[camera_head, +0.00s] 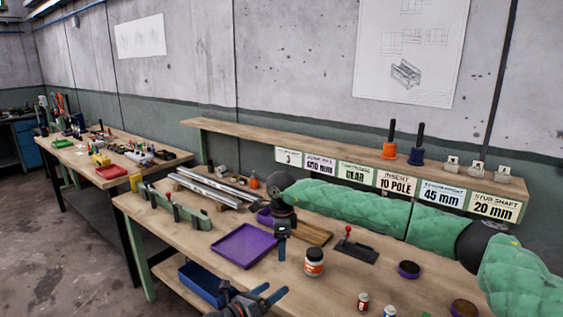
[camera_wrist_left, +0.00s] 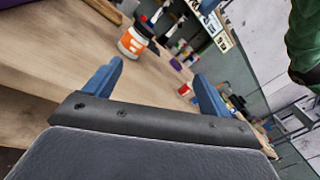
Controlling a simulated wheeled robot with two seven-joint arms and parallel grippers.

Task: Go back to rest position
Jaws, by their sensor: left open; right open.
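In the head view my left gripper (camera_head: 255,288) is at the bottom edge, in front of the workbench (camera_head: 190,240). Its blue fingers are spread and hold nothing. The left wrist view shows the same open gripper (camera_wrist_left: 157,78) with an empty gap between the fingers. My right gripper (camera_head: 282,250) hangs pointing down above the bench, between the purple tray and the white jar. It is small in the view, looks open, and no object shows in it. The green padded right arm comes in from the right, across the bench.
A purple tray (camera_head: 245,246) and a white jar with an orange label (camera_head: 314,263) stand on the bench. The jar also shows in the left wrist view (camera_wrist_left: 134,40). A black block with a red knob (camera_head: 350,248) lies behind it. A labelled shelf (camera_head: 330,152) runs behind.

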